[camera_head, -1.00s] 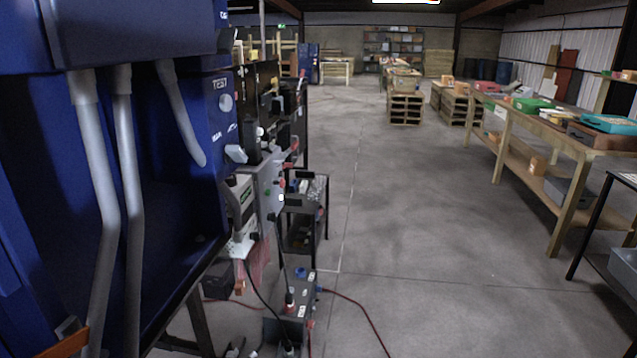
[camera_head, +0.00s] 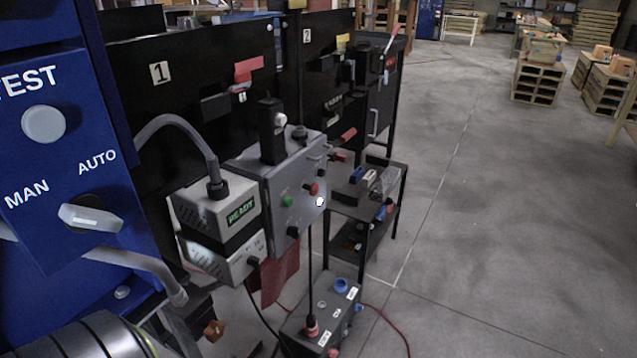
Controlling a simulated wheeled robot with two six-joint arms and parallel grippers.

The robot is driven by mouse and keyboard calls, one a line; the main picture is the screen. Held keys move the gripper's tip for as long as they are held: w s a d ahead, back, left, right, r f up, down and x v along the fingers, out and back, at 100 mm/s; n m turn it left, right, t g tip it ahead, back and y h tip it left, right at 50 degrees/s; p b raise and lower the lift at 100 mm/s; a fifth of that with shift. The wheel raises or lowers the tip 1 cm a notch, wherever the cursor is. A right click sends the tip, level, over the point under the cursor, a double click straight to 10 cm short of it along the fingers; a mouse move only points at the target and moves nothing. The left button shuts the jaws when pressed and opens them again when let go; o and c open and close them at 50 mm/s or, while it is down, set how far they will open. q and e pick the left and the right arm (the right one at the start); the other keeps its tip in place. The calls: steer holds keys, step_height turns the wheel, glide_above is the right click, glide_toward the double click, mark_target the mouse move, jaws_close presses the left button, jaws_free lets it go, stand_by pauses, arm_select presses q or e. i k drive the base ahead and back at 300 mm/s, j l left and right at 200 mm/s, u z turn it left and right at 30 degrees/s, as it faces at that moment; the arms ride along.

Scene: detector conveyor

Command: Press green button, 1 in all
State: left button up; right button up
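The green button (camera_head: 287,201) is a small round knob on the front of a grey control box (camera_head: 278,163), near the middle of the picture. A red button (camera_head: 311,189) sits to its right on the same face, with a white one (camera_head: 319,202) beside it. A black knob (camera_head: 293,232) is below. Nothing covers the green button. Neither of my grippers shows in this view, so nothing of mine is seen near the button.
A blue panel (camera_head: 60,130) with a white TEST button and a MAN/AUTO switch stands close at left. White units (camera_head: 215,212) with a READY display adjoin the grey box.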

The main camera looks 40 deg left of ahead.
mark_target(288, 202)
steer(key=i+l+u, duration=0.1)
steer(key=i+u, duration=0.4)
steer(key=i+l+u, duration=0.25)
steer(key=i+u, duration=0.25)
steer(key=i+l+u, duration=0.3)
steer(key=u, duration=0.15)
steer(key=i+l+u, duration=0.2)
steer(key=l+u, duration=0.25)
steer(key=i+l+u, duration=0.15)
steer(key=l+u, duration=0.3)
steer(key=i+l+u, duration=0.1)
steer(key=l+u, duration=0.8)
steer(key=l, duration=0.15)
steer(key=k, duration=0.05)
